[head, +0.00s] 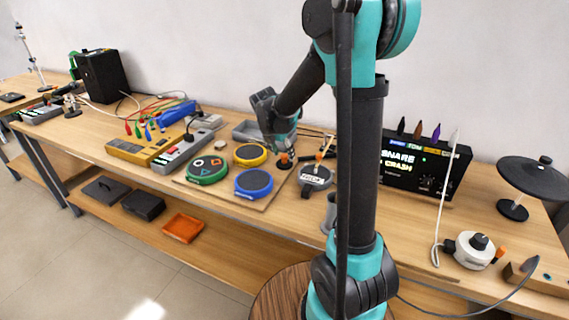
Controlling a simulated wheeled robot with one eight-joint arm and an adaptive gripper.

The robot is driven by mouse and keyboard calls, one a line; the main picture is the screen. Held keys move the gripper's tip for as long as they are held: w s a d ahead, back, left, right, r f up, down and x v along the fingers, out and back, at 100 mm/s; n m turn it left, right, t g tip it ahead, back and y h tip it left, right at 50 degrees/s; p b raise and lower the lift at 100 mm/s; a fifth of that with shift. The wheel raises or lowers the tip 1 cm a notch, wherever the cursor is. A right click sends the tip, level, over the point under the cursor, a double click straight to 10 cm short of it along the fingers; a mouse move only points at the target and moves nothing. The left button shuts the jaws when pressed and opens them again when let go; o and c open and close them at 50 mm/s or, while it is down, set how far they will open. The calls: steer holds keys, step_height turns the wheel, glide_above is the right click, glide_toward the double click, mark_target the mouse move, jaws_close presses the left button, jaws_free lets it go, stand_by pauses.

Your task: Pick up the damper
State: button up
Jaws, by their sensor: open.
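My gripper (279,147) is over the wooden board on the bench, pointing down behind the drum pads. Its fingers are small and partly hidden by my wrist. A small dark piece with an orange top (284,159) stands right below it at the board's edge. It may be the damper, but I cannot tell for sure. I see nothing held, and whether the fingers touch the piece is unclear. Round pads lie nearby: green (207,170), yellow (250,155) and blue (253,183). A dark round pad with a label (315,178) is to the right.
A grey tray (246,131) lies behind the pads. A black sound box (425,165), a cymbal (535,176) and a white round device (474,250) stand at right. A yellow console (140,149) and coloured cables are at left. My arm hides part of the bench.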

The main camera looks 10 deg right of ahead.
steer(key=shift+x, duration=1.4)
steer(key=shift+c, duration=0.2)
jaws_close()
